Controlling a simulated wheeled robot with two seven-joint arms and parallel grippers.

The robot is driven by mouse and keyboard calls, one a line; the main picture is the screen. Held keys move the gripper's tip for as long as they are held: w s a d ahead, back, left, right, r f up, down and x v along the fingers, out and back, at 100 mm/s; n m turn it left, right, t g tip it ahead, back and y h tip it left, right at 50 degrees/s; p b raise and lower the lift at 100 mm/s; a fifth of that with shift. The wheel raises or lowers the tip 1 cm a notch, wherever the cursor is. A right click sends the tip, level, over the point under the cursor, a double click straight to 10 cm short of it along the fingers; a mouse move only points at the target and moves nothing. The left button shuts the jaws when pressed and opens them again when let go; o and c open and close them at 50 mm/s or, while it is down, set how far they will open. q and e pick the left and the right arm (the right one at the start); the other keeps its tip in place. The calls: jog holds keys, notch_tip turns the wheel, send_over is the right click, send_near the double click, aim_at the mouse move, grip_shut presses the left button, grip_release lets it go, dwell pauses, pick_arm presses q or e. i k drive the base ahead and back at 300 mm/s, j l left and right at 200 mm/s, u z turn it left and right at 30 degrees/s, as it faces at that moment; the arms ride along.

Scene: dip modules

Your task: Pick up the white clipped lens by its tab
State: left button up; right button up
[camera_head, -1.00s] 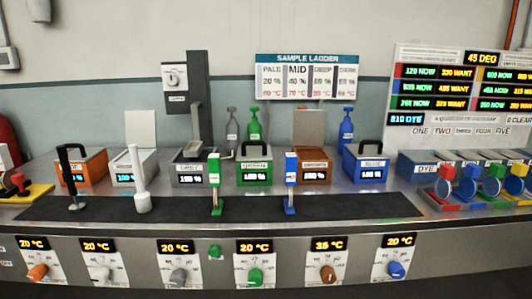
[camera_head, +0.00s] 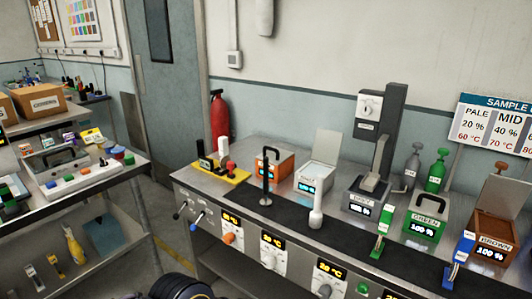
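I cannot make out a white clipped lens with certainty in the head view. A yellow board (camera_head: 236,178) on the left end of the bench carries small black, red and white items, too small to tell apart. A white upright handle tool (camera_head: 316,210) stands on the black mat, and it is not clearly a lens. Neither gripper shows. A dark rounded part at the bottom edge looks like a piece of my own arm.
The steel bench holds an orange bin (camera_head: 272,166), a white bin (camera_head: 312,180), a green bin (camera_head: 424,229) and a brown bin (camera_head: 494,232). A fire extinguisher (camera_head: 219,116) is behind. Floor shows between cart and bench.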

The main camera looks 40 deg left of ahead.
aim_at(224, 147)
jog(key=u, duration=1.6)
jog(key=i+j+z, duration=0.2)
jog(key=i+j, duration=0.7)
